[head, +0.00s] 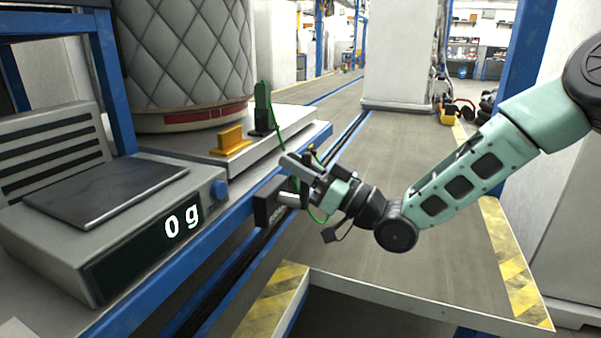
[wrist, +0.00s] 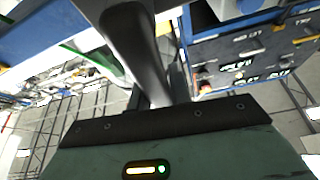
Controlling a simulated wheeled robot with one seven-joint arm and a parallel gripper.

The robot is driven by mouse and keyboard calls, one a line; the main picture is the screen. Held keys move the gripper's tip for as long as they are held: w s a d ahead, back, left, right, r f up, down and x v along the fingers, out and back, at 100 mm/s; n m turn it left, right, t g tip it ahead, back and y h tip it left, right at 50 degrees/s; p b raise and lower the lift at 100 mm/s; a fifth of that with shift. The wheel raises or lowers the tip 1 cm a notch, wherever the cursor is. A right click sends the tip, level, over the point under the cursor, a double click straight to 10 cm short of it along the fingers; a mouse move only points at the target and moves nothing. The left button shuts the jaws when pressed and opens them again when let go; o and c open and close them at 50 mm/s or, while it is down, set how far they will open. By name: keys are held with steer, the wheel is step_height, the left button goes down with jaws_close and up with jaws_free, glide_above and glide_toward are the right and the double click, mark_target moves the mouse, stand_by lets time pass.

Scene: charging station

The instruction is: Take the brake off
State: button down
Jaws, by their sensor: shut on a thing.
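A dark brake box (head: 268,203) with pale lettering is fixed to the side of the blue-edged bench in the head view. My gripper (head: 288,180) is at this box, its two grey fingers pointing left, one above the other. The fingers are shut on what seems to be the brake's lever, which they mostly hide. In the wrist view a dark grey bar (wrist: 140,55) rises in front of my gripper's body. I cannot tell whether it is the lever or a finger. The lever's position is not clear.
A scale (head: 130,245) reading 0 g stands at the left. Behind it are a quilted drum (head: 185,55), a yellow block (head: 230,140) and a green plug (head: 262,108) with a green cable. A platform with yellow-black striped edges (head: 510,255) lies beneath my arm.

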steer(key=shift+s+a+f+n+g+b, duration=0.1)
steer(key=shift+s+n+g+b, duration=0.4)
steer(key=shift+n, duration=0.4)
steer(key=c, duration=1.3)
jaws_free()
steer(key=v, duration=0.5)
steer(key=p+v, duration=0.1)
steer(key=v, duration=1.1)
steer(key=shift+w+f+p, duration=0.2)
steer(key=shift+f+p, duration=0.15)
